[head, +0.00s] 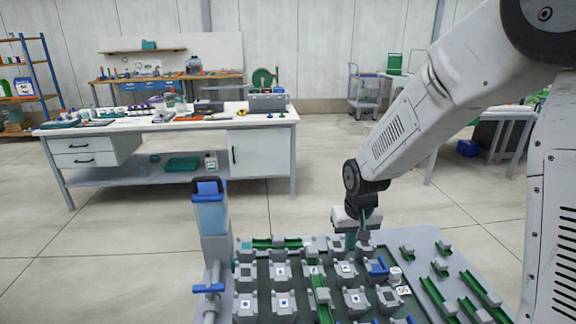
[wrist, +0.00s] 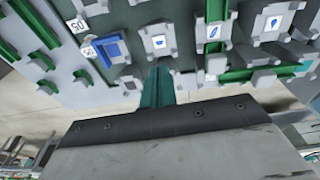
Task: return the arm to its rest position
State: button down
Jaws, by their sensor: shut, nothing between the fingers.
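My arm reaches in from the upper right of the head view and hangs down at the far edge of the fertigation skid panel (head: 445,246). My gripper (head: 352,241) is at the lower end of the arm, above or beside the panel's back row of grey holders; I cannot tell whether it touches them. In the wrist view the teal fingers of my gripper (wrist: 158,84) are together with nothing held. The panel's holders with small white labels fill the top of the wrist view.
A blue piece (head: 377,267) and a small white cylinder (head: 394,275) sit on the panel. A clear column with a blue cap (head: 209,205) stands at its left. A white workbench (head: 215,122) and a cart (head: 365,92) stand behind, with open floor between.

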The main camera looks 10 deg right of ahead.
jog(key=s+d+r, duration=0.1)
jog(key=s+r, duration=0.5)
jog(key=s, duration=0.3)
jog(key=s+d+r, duration=0.1)
jog(key=s+r, duration=0.5)
jog(key=s, duration=0.4)
jog(key=s+d+r, duration=0.1)
jog(key=s+r, duration=0.4)
jog(key=s, duration=0.5)
jog(key=shift+d+r, duration=0.4)
